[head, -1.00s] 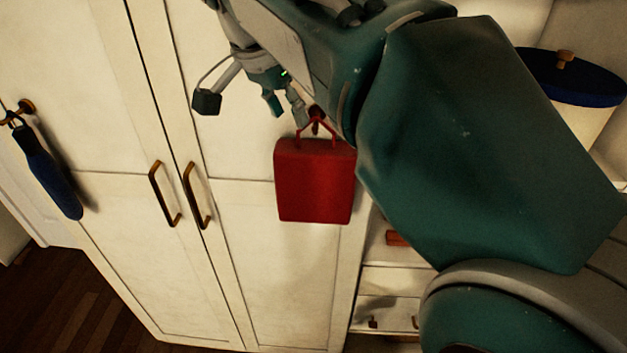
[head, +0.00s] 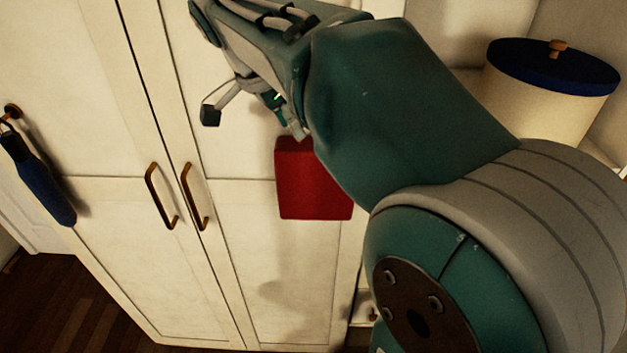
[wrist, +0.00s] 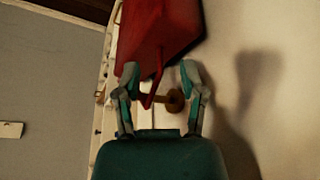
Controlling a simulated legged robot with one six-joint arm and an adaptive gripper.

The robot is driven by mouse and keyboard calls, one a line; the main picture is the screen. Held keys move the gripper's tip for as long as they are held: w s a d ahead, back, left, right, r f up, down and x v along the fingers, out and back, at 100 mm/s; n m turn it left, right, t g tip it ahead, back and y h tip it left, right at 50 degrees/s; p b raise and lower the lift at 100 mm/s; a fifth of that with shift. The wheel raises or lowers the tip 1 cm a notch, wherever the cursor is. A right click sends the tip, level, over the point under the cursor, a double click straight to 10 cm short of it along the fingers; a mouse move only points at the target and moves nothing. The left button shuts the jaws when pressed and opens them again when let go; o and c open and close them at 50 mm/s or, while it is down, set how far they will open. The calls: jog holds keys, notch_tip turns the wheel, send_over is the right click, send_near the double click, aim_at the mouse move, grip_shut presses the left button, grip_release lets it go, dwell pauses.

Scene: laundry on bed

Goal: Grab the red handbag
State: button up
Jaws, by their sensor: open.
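The red handbag (head: 314,185) hangs against the white cabinet front, right of the two door handles in the head view. My arm hides its upper right part and handle there. In the wrist view the red handbag (wrist: 158,32) is at the top, and its thin red handle loops over a brown wooden peg (wrist: 174,100). My gripper (wrist: 157,78) is open. Its two fingers stand on either side of the handle and peg in the picture. I cannot tell whether a finger touches the bag. In the head view my gripper (head: 290,118) is just above the bag, partly hidden.
The white cabinet doors (head: 95,225) have two brass handles (head: 178,197) left of the bag. A dark blue item (head: 40,180) hangs from a hook at far left. A cream container with a blue lid (head: 555,68) stands at upper right. Dark wooden floor lies below.

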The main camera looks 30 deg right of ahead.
jog(key=shift+d+f, duration=0.85)
jog(key=shift+f, duration=0.05)
jog(key=shift+a, duration=0.1)
jog(key=c, duration=0.7)
jog(key=shift+a, duration=0.1)
grip_shut()
jog(key=shift+r, duration=0.15)
